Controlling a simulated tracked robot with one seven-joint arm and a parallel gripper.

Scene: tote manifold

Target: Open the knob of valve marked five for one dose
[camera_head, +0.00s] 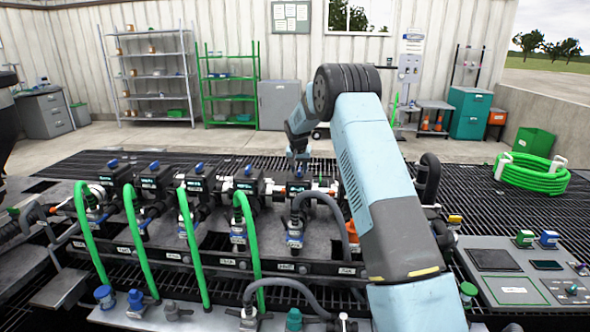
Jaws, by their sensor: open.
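A row of black valves with blue knobs runs along the manifold (130,255) in front of me. From the left, the knobs sit at the first valve (112,163), the second valve (154,164), the third valve (199,167) and the fourth valve (248,170). Another blue knob (299,173) sits farther right, near orange fittings. The number labels are too small to read, so I cannot tell which valve is marked five. My gripper (298,154) is open, pointing down just above that rightmost visible knob. I cannot tell whether it touches it. My arm hides part of the manifold's right end.
Green hoses (190,240) and a grey hose (325,200) arch over the manifold's front. A panel (510,292) with small boxes lies at right. A coiled green hose (530,173) rests on the grating behind it. Shelves (150,75) stand at the back wall. The space above the manifold's left part is clear.

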